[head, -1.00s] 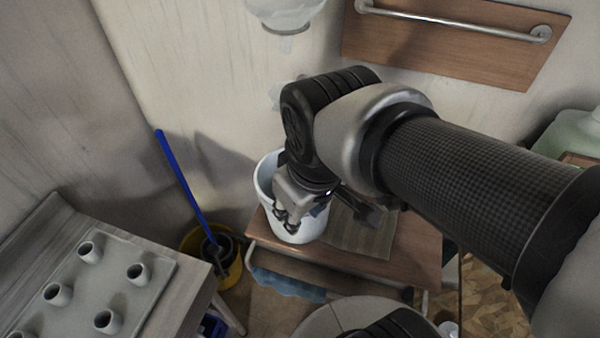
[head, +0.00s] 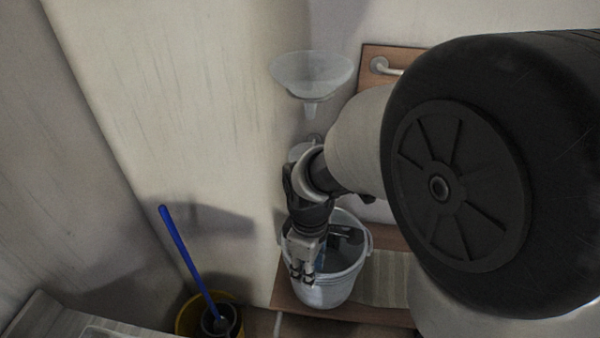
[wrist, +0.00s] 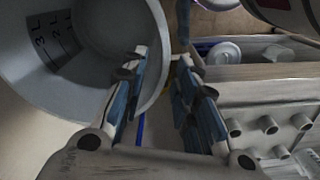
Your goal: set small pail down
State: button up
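The small pail (head: 328,288) is pale grey-white with a wire handle and appears to stand upright on a small wooden-topped stand (head: 376,313). In the wrist view the pail (wrist: 75,75) fills the upper left, with litre marks on its inner wall. My gripper (head: 302,280) points down at the pail's near left rim. In the wrist view my gripper (wrist: 162,58) has its blue-padded fingers apart. The left finger overlaps the pail's opening and the right finger lies outside it, with the rim showing between them. Whether either finger touches the wall cannot be told.
A clear funnel (head: 311,75) hangs on the wall above the pail. A blue stick (head: 187,255) leans out of a yellow bucket (head: 184,318) at left. A wooden panel with a rail (head: 379,66) is behind my arm. A slatted mat (head: 380,277) lies right of the pail.

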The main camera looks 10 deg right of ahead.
aim_at(309, 288)
jog(key=f+b, duration=0.1)
jog(key=f, duration=0.5)
jog(key=f+b, duration=0.1)
jog(key=f, duration=0.1)
jog(key=shift+w+d+f+b, duration=0.25)
jog(key=shift+d+f+b, duration=0.05)
jog(key=shift+f+b, duration=0.1)
jog(key=shift+c, duration=0.3)
grip_shut()
